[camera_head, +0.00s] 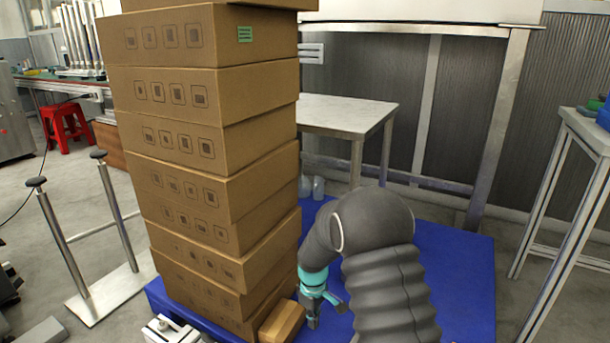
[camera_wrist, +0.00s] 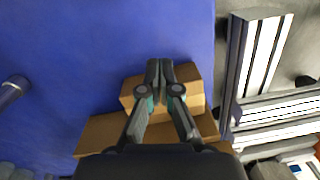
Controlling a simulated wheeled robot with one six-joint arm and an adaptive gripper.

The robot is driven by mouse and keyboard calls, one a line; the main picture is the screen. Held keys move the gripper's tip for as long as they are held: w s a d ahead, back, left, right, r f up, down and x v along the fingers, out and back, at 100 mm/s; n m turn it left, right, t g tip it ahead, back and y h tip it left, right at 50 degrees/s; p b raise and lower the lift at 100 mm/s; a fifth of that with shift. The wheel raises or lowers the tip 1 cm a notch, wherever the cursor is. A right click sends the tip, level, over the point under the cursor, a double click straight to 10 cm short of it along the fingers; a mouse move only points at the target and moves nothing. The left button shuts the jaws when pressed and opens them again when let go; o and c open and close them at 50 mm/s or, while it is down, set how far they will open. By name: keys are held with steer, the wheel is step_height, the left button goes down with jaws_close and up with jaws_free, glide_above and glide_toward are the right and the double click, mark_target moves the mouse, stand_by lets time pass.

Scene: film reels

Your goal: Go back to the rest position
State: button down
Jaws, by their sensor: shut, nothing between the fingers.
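My gripper (camera_head: 318,304) hangs low over the blue platform, just right of the foot of the box stack, at the end of my dark arm. In the wrist view my gripper (camera_wrist: 160,65) has its fingers together with nothing between them. A small cardboard box (camera_head: 283,322) lies at the foot of the stack. The same small box (camera_wrist: 193,100) shows beneath my fingers in the wrist view. I cannot tell whether the fingers touch it.
A tall stack of cardboard boxes (camera_head: 205,130) stands close left of my arm. A metal table (camera_head: 345,110) stands behind, and another table (camera_head: 585,130) at the right. The blue platform (camera_head: 465,270) is bare right of my arm. A metal stand (camera_head: 110,290) is at the left.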

steer(key=s+d+r+m+t+p, duration=0.2)
steer(key=s+d+r+m, duration=0.1)
steer(key=s+r, duration=0.7)
steer(key=s+d+r+m+t+p, duration=0.2)
steer(key=s+d+r, duration=0.4)
steer(key=s+r, duration=0.4)
steer(key=s+d+r+m+t+p, duration=0.2)
steer(key=s+r, duration=0.8)
steer(key=r, duration=0.9)
steer(key=d+m+p, duration=0.1)
steer(key=d+m, duration=0.1)
steer(key=m, duration=0.1)
steer(key=shift+s+d+p, duration=0.15)
steer(key=shift+p, duration=0.2)
